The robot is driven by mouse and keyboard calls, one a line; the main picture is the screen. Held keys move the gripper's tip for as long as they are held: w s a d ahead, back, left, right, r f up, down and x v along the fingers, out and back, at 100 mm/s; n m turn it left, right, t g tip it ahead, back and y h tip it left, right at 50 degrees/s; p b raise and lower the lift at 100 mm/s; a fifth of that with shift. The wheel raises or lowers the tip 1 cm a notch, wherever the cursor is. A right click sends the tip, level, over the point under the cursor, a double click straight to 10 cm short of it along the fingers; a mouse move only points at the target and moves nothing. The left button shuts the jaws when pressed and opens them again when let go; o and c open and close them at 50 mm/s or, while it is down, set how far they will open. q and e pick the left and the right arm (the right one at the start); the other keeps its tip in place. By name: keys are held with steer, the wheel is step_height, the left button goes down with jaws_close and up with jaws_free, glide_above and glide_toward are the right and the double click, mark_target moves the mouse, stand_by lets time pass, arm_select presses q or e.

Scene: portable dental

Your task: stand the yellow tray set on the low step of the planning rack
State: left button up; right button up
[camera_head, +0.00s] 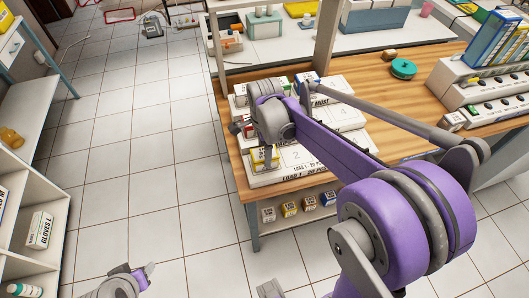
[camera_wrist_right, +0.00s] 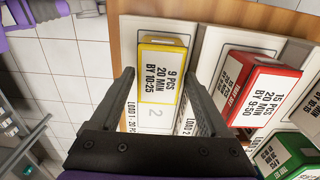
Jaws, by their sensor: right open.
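The yellow tray set (camera_wrist_right: 162,70) is a yellow-edged box with a white label reading 9 PCS, 20 MIN, BY 10:25. It is also in the head view (camera_head: 263,160), partly hidden by my right arm, at the left end of the planning rack's front, low step (camera_head: 318,163). In the wrist view the step's number 2 shows beside it. My right gripper (camera_wrist_right: 162,82) is open, with one finger on each side of the yellow box and small gaps visible. My left gripper (camera_head: 134,274) is at the lower left, away from the rack; its jaw opening is unclear.
A red-edged box (camera_wrist_right: 262,90) and a green-edged one (camera_wrist_right: 297,155) stand on the rack to the right in the wrist view. Several small boxes (camera_head: 290,209) sit on the shelf below the wooden table (camera_head: 372,85). A teal round object (camera_head: 403,68) stands farther back.

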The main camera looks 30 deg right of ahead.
step_height(320, 180, up, 10)
steer(key=s+a+f+n+t, duration=0.2)
steer(key=s+a+f+n, duration=0.1)
steer(key=s+n, duration=0.5)
steer(key=s+a+f+n+t, duration=0.3)
steer(key=s+f+n, duration=0.3)
steer(key=n, duration=0.6)
steer(key=shift+s+a+n+p, duration=0.3)
steer(key=shift+s+a+p, duration=0.1)
steer(key=shift+s, duration=0.55)
steer(key=shift+c, duration=0.3)
